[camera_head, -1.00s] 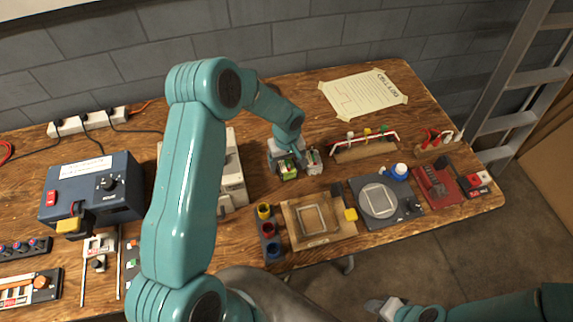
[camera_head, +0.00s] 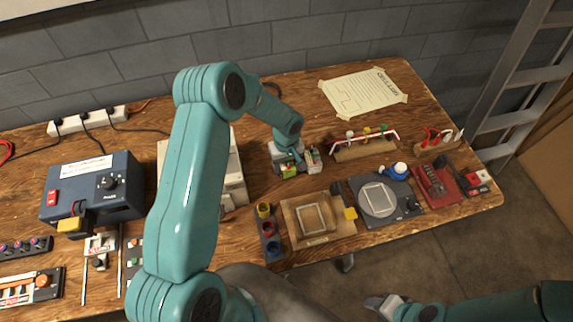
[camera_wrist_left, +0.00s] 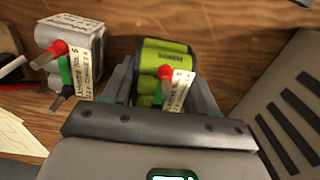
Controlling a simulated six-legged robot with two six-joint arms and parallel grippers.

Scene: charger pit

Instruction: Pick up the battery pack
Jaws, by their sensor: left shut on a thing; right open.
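The green battery pack (camera_wrist_left: 165,55) sits between the two fingers of my left gripper (camera_wrist_left: 160,88) in the left wrist view. It has red and green plugs and a paper tag on its front. In the head view the pack (camera_head: 288,171) shows below my left gripper (camera_head: 287,160), at the middle of the bench. The left gripper is shut on the pack, which appears to be still at bench level. A second, grey-white pack (camera_wrist_left: 75,45) with a tag and red and green plugs stands beside it, also in the head view (camera_head: 314,158). My right gripper (camera_head: 384,306) is open and empty at the lower right, off the bench.
A beige slotted case (camera_head: 233,175) stands left of the packs. A blue power unit (camera_head: 95,190) is at left.

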